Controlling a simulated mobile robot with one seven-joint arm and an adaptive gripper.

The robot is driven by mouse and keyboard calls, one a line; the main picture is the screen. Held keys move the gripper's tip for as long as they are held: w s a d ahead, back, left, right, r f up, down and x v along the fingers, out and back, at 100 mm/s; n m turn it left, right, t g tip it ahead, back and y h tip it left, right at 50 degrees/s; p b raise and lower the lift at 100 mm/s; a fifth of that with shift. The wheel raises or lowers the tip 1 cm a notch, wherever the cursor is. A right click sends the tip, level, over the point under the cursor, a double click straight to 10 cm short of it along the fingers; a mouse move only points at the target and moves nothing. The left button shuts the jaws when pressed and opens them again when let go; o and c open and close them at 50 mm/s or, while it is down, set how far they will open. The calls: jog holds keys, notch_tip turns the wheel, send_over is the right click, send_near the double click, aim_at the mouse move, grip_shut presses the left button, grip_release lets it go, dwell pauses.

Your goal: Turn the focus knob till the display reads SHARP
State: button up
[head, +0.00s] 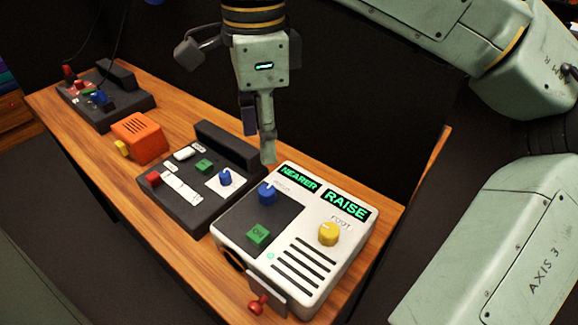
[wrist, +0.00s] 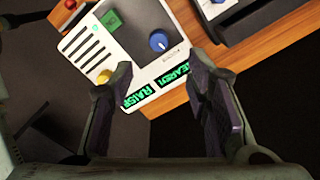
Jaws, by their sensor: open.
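The white panel box (head: 330,262) stands on the wooden bench, with a dark plate bearing the blue focus knob (head: 267,193). The focus display (head: 298,179) beside that knob reads NEARER in green. My gripper (head: 259,143) is open and empty, pointing down above the back edge of the box, apart from the knob. In the wrist view the blue knob (wrist: 158,40) shows beyond the gap between the open fingers (wrist: 158,68), and the fingers partly cover the displays.
On the same box are a second display (head: 345,204) reading RAISE, a yellow knob (head: 328,234) marked FOOT and a green ON button (head: 258,233). A red lever (head: 259,304) juts from the front. A dark panel (head: 196,202) with another blue knob stands to the left.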

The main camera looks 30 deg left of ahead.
aim_at(266, 190)
notch_tip(266, 190, down, 11)
jog(key=shift+s+r+p, duration=0.15)
jog(key=shift+p, duration=0.35)
jog(key=shift+c, duration=0.3)
grip_shut()
